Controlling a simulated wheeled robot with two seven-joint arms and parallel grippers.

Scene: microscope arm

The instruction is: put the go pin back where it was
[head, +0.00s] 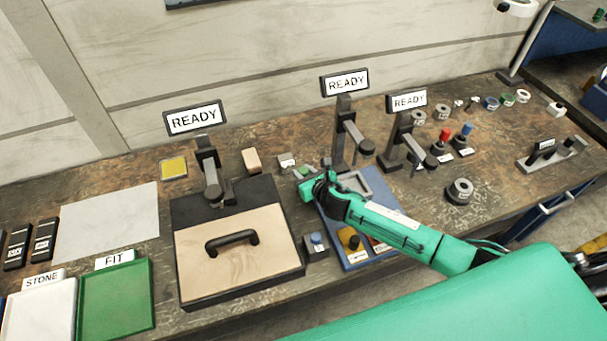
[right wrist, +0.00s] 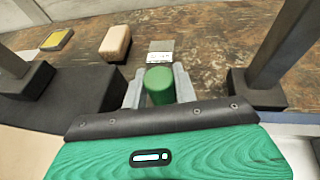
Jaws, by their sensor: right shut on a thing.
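The green go pin (right wrist: 159,86) stands upright between the fingers of my right gripper (right wrist: 160,90) in the right wrist view. The gripper is shut on it. In the head view the right gripper (head: 308,175) is over the back of the bench, left of the middle gauge stand. Just beyond the pin is a small grey block with a white label (right wrist: 160,52), which also shows in the head view (head: 287,161). The label is too small to read. The pin's lower end is hidden, so I cannot tell whether it touches anything. My left gripper is not in view.
Three READY stands rise nearby; the middle stand (head: 341,135) is close to my right gripper. A tan block (head: 251,160) and a yellow pad (head: 173,168) lie left. A blue tray (head: 358,262) is under my right arm. A handled wooden board (head: 200,275) lies left.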

